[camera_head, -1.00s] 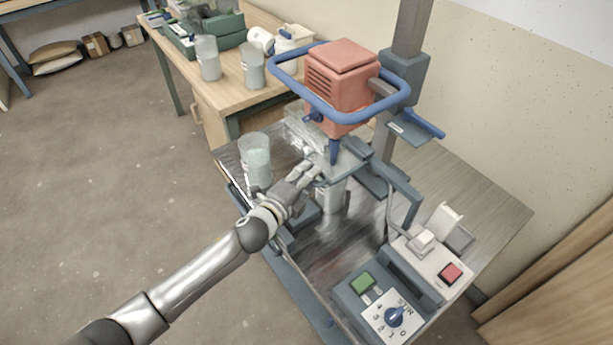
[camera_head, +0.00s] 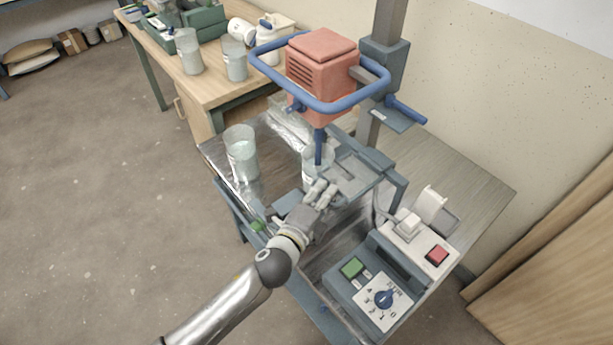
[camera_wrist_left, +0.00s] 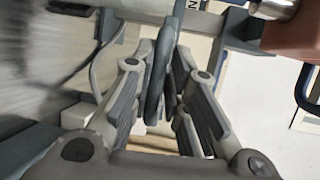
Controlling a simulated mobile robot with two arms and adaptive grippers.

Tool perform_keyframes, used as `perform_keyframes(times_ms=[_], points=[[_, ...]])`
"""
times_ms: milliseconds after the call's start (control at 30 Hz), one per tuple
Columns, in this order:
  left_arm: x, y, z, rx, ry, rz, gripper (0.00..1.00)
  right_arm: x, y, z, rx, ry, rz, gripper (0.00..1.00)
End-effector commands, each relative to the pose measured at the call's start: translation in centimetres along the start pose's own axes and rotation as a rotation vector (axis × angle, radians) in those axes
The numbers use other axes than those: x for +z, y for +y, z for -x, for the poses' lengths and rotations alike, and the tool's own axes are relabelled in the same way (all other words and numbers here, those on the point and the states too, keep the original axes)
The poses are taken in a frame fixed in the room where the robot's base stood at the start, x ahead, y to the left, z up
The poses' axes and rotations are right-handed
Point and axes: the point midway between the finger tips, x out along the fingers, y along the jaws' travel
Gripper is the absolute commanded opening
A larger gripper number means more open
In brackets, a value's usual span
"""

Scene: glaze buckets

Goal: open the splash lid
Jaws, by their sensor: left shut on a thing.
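The splash lid (camera_head: 352,172) is a flat grey plate below the red mixer, on the side of the mixer post. My left gripper (camera_head: 322,193) is at the lid's near-left edge in the head view. In the left wrist view its fingers (camera_wrist_left: 165,90) stand on both sides of a thin grey-blue bar (camera_wrist_left: 162,72), shut on it; this appears to be part of the lid. A glaze bucket (camera_head: 314,158) stands under the mixer's blue shaft (camera_head: 319,146), partly hidden by my gripper and the lid. My right gripper is out of view.
The red mixer head (camera_head: 321,66) with its blue ring guard (camera_head: 262,62) hangs above the lid. Another bucket (camera_head: 241,155) stands to the left. A control box (camera_head: 372,290) and a red-button box (camera_head: 437,257) are at the front right. A wooden table (camera_head: 205,85) is behind.

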Motion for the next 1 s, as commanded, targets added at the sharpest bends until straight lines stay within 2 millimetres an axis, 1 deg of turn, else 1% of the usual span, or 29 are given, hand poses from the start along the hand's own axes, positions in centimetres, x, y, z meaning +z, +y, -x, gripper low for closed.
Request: perform_keyframes(times_ms=[33,133,400,433,533,1000], points=[[-0.45,1.03,0.4,0.019,-0.005,-0.01,0.0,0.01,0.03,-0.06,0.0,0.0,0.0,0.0],[-0.8,1.05,0.58,0.02,-0.007,-0.012,0.0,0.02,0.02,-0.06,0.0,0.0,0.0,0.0],[-0.72,1.11,0.6,0.022,-0.009,-0.013,0.0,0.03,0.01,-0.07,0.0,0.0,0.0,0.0],[-0.71,1.12,0.6,0.022,-0.009,-0.013,0.19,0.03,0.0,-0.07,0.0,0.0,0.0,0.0],[-0.7,1.06,0.59,0.021,-0.008,-0.011,0.32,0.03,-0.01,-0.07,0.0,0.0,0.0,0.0],[-0.8,0.44,0.62,0.009,-0.005,-0.004,0.32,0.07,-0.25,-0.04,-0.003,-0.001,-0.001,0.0]])
